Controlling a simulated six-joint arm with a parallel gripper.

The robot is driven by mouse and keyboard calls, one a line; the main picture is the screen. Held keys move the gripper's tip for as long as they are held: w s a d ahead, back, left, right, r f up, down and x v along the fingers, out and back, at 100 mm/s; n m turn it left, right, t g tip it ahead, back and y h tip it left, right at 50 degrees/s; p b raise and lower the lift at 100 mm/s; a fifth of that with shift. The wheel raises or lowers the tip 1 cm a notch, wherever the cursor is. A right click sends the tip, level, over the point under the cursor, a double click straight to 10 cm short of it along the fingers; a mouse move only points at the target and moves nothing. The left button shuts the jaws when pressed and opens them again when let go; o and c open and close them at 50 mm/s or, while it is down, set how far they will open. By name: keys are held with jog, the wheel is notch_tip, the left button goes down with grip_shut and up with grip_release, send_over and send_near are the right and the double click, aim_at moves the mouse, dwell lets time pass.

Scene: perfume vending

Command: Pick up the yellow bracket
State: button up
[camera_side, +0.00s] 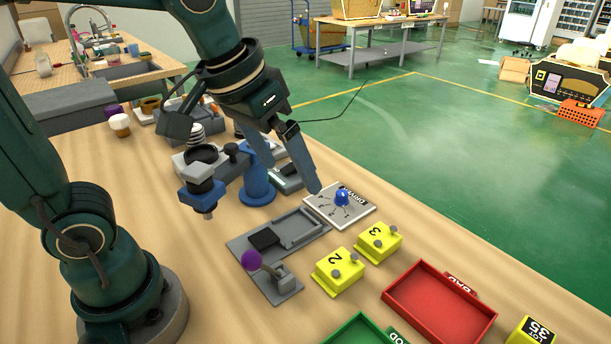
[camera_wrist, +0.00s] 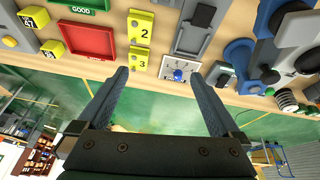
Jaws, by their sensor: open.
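Two yellow blocks with grey knobs and black numbers stand on the wooden table; I cannot tell which, if either, is the yellow bracket. The block marked 2 (camera_side: 338,272) is nearer in the side view, and the block marked 3 (camera_side: 378,243) is just behind it. In the wrist view, 2 (camera_wrist: 140,27) and 3 (camera_wrist: 139,61) show at the top, 3 lying beyond the gap between my fingers. My gripper (camera_side: 292,178) is open and empty, above the table and apart from both blocks. Its two fingers also show in the wrist view (camera_wrist: 158,74).
A white dial plate with a blue knob (camera_side: 342,197) lies near my fingertips. A grey fixture (camera_side: 240,247) with a purple-ball lever is left of the blocks. A red tray (camera_side: 440,302), green tray (camera_side: 362,332) and yellow lot block (camera_side: 530,333) are at the right front. A blue press stands behind.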

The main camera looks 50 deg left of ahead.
jog(key=w+d+f+g, duration=0.2)
jog(key=w+d+f, duration=0.2)
jog(key=w+f, duration=0.2)
jog(key=m+g, duration=0.1)
jog(key=g, duration=0.1)
send_over(340, 264)
notch_tip(340, 264, down, 7)
jog(key=shift+r, duration=0.1)
jog(key=shift+f, duration=2.4)
grip_shut()
